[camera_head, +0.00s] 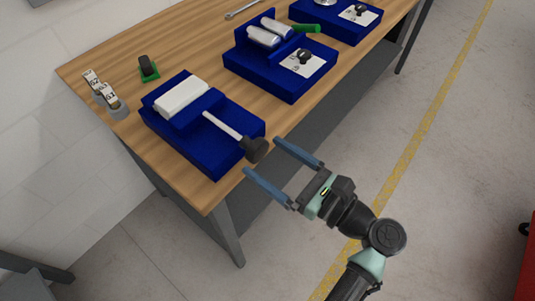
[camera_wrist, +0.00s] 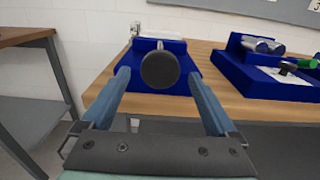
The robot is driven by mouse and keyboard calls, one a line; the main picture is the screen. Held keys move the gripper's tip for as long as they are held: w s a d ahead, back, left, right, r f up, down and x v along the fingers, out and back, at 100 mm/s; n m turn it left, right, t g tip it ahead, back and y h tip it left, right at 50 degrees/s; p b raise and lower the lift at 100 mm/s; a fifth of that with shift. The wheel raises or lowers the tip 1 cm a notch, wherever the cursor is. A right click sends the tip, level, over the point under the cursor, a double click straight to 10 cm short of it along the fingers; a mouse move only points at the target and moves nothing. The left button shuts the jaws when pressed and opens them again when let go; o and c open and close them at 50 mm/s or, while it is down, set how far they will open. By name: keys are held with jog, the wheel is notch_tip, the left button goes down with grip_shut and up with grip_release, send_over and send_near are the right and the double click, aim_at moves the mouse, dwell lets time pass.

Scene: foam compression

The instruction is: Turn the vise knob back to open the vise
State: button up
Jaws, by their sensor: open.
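The blue vise (camera_head: 190,133) sits at the near left end of the wooden workbench, with a white foam block (camera_head: 181,95) at its far side. A pale screw rod runs from the vise to a dark round knob (camera_head: 257,149) at its front edge. My gripper (camera_head: 261,156) is open, its two blue fingers pointing at the knob, one on each side of it. In the wrist view the knob (camera_wrist: 160,69) shows face-on, midway between the fingertips of my gripper (camera_wrist: 160,82).
The workbench (camera_head: 88,66) also carries a second blue fixture (camera_head: 268,80) with metal cylinders and a third blue fixture (camera_head: 345,30) farther back. Labelled weights (camera_head: 108,95) and a small green-based item (camera_head: 148,68) stand left. The floor in front is clear.

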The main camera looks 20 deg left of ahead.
jog(key=shift+w+a, duration=0.2)
jog(key=shift+a, duration=0.3)
jog(key=c, duration=1.4)
jog(key=shift+n, duration=0.4)
